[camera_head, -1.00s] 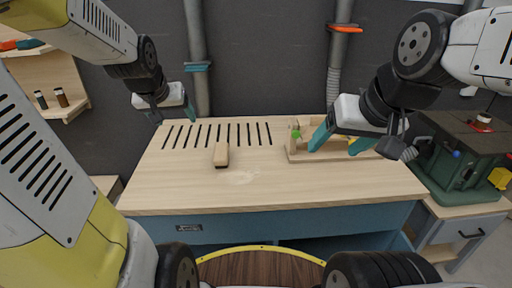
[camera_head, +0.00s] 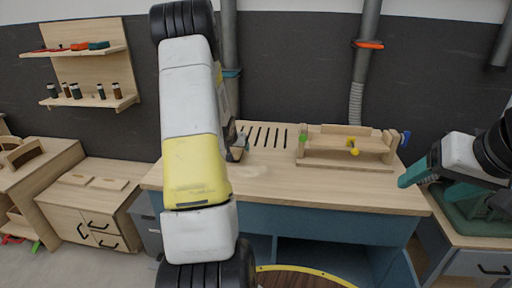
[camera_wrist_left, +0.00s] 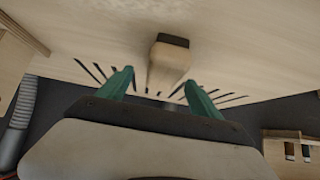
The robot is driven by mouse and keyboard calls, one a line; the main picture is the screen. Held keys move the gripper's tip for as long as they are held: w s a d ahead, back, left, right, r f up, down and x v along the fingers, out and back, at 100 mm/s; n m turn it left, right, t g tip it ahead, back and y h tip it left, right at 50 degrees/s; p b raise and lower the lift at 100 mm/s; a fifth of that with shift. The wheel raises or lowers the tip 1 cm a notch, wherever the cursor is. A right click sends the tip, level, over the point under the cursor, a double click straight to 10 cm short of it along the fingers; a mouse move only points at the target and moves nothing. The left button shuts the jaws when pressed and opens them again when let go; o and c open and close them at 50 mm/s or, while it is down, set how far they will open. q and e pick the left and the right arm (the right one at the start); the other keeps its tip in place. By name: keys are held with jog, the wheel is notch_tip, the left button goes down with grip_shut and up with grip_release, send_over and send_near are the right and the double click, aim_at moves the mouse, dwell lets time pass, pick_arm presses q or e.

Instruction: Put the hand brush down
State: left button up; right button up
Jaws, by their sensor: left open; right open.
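The hand brush (camera_wrist_left: 172,58), a pale wooden block with a dark end, is on the bench top beside the row of slots. In the head view my left arm hides it. My left gripper (camera_wrist_left: 157,76) is open, its teal fingers apart on either side of the brush's handle in the left wrist view; I cannot tell whether they touch it. In the head view the left gripper (camera_head: 241,146) is mostly hidden behind its own arm. My right gripper (camera_head: 416,172) is open and empty off the bench's right edge.
The wooden workbench (camera_head: 340,196) has a wooden jig (camera_head: 345,160) at its back right. A green machine (camera_head: 470,205) stands right of the bench. A wall shelf (camera_head: 85,55) and wooden cabinets (camera_head: 85,215) are at the left. The bench's front middle is clear.

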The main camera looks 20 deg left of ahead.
aim_at(236, 149)
pick_arm(q)
jog(key=x, duration=0.4)
jog(key=shift+s+a+f, duration=0.1)
jog(key=shift+s+a, duration=0.05)
jog(key=shift+a, duration=0.1)
jog(key=c, duration=1.6)
